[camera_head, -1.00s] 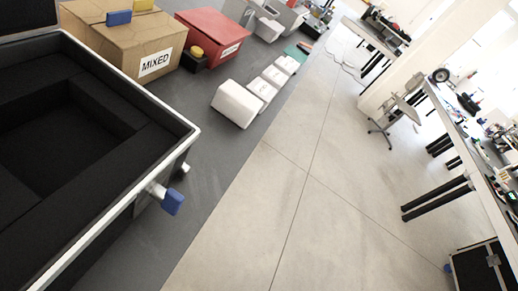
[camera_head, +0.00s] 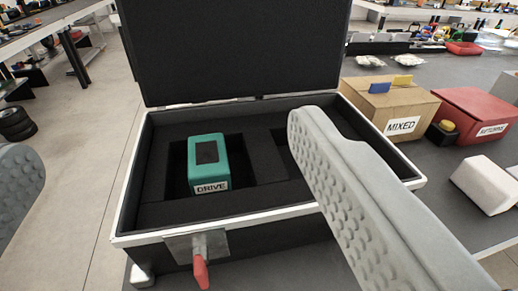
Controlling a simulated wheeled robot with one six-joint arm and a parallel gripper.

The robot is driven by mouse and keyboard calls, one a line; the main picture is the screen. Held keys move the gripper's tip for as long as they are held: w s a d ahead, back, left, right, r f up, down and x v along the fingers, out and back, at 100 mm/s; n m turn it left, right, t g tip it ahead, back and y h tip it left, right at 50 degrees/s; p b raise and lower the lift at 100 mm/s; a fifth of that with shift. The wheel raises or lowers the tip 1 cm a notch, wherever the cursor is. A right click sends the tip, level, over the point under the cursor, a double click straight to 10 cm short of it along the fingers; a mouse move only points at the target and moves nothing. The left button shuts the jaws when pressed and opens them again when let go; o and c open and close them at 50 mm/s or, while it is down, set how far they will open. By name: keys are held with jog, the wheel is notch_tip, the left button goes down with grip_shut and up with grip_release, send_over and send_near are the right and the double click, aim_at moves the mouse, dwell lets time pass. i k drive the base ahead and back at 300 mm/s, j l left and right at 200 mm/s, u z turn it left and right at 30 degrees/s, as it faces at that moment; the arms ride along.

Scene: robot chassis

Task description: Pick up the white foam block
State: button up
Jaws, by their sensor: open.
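A white block (camera_head: 484,185), plain with rounded edges, lies on the grey surface at the right edge of the view. It is to the right of the open case and in front of the red box. My gripper (camera_head: 163,145) is open, with one grey, dimpled finger at the left edge and the other large across the middle right. Nothing is between the fingers close to me; the open case shows beyond them. The white block is well outside the fingers, to the right, and apart from them.
The open black case (camera_head: 228,213) holds a green box marked DRIVE (camera_head: 208,162) in a foam recess. The right finger hides part of the case. A cardboard box marked MIXED (camera_head: 390,108) and a red box marked RETURNS (camera_head: 478,112) stand beyond. Open floor lies left.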

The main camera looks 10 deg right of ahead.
aim_at(491, 189)
jog(key=z, duration=0.5)
jog(key=k+l+z, duration=0.1)
jog(key=z, duration=0.4)
jog(key=l+z, duration=0.1)
jog(key=z, duration=0.4)
jog(key=k, duration=0.05)
